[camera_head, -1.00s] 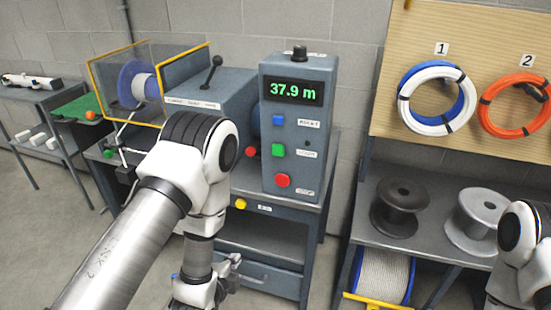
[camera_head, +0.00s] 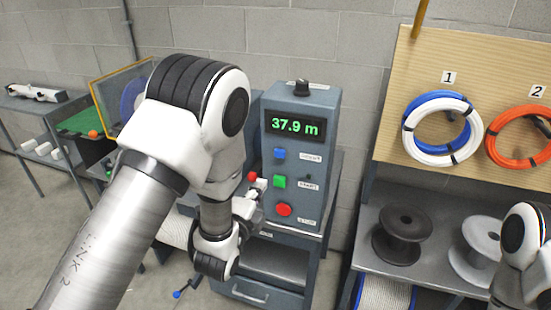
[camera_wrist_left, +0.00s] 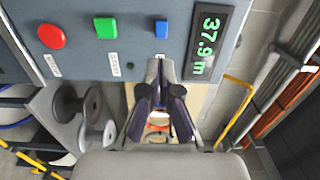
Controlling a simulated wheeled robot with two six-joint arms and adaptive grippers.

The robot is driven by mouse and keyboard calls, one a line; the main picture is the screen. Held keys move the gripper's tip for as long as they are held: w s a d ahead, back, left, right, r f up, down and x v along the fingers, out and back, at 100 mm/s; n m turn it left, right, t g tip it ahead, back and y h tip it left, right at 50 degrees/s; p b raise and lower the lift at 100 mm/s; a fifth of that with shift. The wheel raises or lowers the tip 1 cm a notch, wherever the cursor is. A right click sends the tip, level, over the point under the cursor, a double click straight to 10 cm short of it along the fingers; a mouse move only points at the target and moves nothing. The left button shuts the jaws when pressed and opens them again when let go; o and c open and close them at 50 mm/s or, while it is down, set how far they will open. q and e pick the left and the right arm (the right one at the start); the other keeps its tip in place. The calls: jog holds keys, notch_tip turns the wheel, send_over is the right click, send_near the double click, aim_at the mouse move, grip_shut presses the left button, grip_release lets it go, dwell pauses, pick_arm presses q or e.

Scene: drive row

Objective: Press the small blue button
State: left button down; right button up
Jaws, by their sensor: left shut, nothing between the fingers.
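The small blue button (camera_head: 279,153) is a square on the grey control box (camera_head: 325,130), under the green 37.9 m display (camera_head: 296,126). A green button (camera_head: 279,181) and a round red button (camera_head: 283,210) sit below it. In the left wrist view, the blue button (camera_wrist_left: 161,29) is just beyond the fingertips of my left gripper (camera_wrist_left: 160,62). The fingers are shut and empty, with a gap in the picture between them and the button.
A red knob (camera_head: 252,176) shows beside the box's left side. To the right, a rack holds a black spool (camera_head: 402,250) and a grey spool (camera_head: 470,268). Cable coils (camera_head: 435,140) hang on the board above. The floor at lower left is clear.

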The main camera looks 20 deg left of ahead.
aim_at(278, 156)
pick_arm(q)
jog(key=w+p, duration=0.2)
jog(key=w, duration=0.3)
jog(key=w+p, duration=0.3)
jog(key=w, duration=0.3)
jog(key=shift+w+d+r, duration=0.15)
jog(key=shift+w+d, duration=0.05)
jog(key=shift+w, duration=0.05)
jog(key=shift+w+f, duration=0.15)
jog(key=shift+f, duration=0.05)
